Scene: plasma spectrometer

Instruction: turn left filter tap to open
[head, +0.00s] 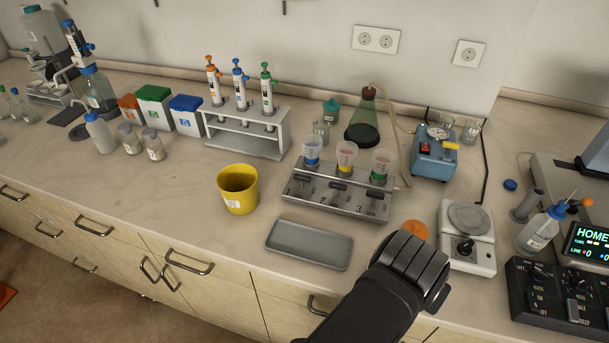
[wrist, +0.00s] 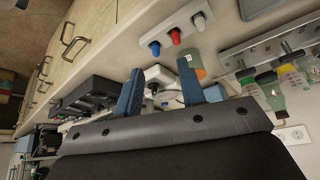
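The metal filter manifold (head: 322,201) stands mid-bench in the head view, with three funnels on top. The left funnel (head: 311,150) has a blue base, the middle one is reddish and yellow, the right one green. Small black tap handles are on its sloping front; the left tap (head: 304,178) is small and its exact angle is hard to tell. My black arm end (head: 410,266) is in front and to the right of the manifold, apart from it. In the wrist view my gripper (wrist: 161,68) has its two blue fingers spread with nothing between them.
A grey tray (head: 308,245) lies in front of the manifold and a yellow beaker (head: 238,189) stands left. An orange disc (head: 415,230) and a white stirrer plate (head: 468,238) are near my arm. A pump (head: 435,155) and flask (head: 365,122) stand behind.

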